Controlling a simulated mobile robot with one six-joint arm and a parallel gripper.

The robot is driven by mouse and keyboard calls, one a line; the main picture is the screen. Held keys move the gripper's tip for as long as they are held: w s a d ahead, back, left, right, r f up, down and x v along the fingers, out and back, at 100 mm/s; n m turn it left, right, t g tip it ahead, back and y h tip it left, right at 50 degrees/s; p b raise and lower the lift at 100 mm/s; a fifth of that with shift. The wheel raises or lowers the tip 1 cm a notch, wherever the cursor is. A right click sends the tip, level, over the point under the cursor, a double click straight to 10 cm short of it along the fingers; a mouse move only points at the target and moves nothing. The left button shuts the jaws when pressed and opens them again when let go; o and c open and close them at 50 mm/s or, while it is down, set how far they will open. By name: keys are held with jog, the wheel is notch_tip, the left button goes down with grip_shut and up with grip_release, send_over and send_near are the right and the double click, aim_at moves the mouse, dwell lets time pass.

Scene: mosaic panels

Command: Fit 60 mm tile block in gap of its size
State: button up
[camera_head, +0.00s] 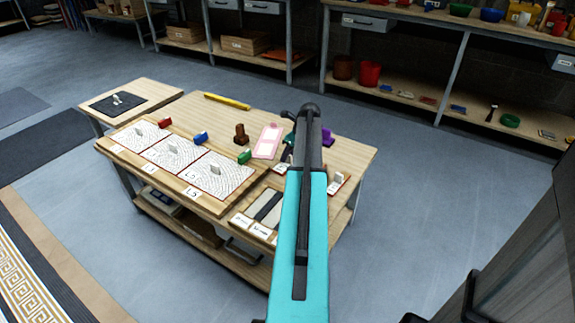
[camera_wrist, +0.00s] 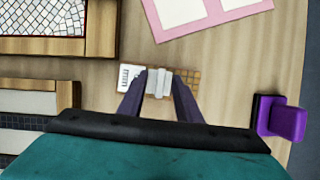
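In the wrist view, a pale grey-white tile block (camera_wrist: 158,84) stands on a small tan holder (camera_wrist: 188,77) with a white marked label (camera_wrist: 130,75). My gripper (camera_wrist: 159,80) has one dark finger on each side of this block; whether they touch it is unclear. In the head view my teal arm hides the gripper. Another pale block (camera_head: 337,180) stands in a holder at the bench's right. Size marks are unreadable.
A purple object (camera_wrist: 282,119) stands right of my gripper. A tray with dark and pale strips (camera_head: 263,207) lies at the front.

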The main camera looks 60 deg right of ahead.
jog(key=shift+w+f, duration=0.25)
jog(key=shift+f, duration=0.3)
grip_shut()
